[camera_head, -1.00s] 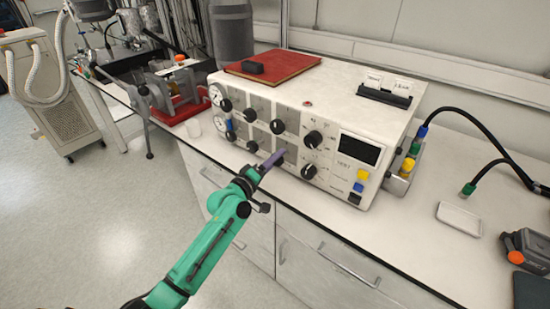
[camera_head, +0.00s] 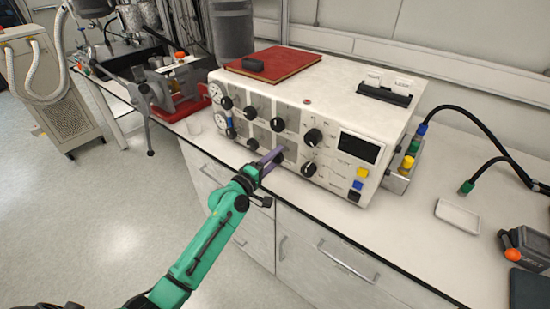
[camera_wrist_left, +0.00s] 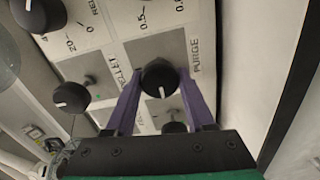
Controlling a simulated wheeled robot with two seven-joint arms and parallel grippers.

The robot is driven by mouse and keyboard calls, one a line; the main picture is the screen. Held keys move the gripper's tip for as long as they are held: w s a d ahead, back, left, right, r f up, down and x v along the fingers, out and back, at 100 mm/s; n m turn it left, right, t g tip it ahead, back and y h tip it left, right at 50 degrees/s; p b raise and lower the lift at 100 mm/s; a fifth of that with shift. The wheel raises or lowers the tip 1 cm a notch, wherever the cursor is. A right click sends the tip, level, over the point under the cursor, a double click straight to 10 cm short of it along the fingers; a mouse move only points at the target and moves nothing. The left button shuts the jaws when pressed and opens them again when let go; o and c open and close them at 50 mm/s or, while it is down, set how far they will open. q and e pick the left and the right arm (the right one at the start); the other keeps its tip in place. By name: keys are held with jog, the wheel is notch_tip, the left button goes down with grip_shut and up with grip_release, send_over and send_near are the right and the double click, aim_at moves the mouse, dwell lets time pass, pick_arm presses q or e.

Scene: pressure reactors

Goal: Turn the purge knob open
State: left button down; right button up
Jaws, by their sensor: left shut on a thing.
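The purge knob (camera_wrist_left: 160,78) is a round black knob with a white mark, beside the PURGE label on a grey panel of the white control box (camera_head: 330,85). My left gripper (camera_head: 272,156) reaches the lower row of knobs on the box's front. In the left wrist view, its two purple fingers stand on either side of the purge knob, and the gripper is shut on it. The white mark points toward the bottom of that view. In the head view the fingers partly cover the knob. My right gripper is not in view.
Other black knobs, such as a lower-right one (camera_head: 309,169), sit close by. A second knob (camera_wrist_left: 71,97) is left of the purge knob in the wrist view. A red book (camera_head: 275,66) lies on the box. The counter to the right holds a white tray (camera_head: 458,216).

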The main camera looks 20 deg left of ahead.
pick_arm(q)
jog(key=shift+c, duration=1.3)
grip_release()
jog(key=b+v, duration=0.2)
jog(key=v, duration=1.2)
jog(key=shift+s+b, duration=0.3)
jog(key=shift+b, duration=0.05)
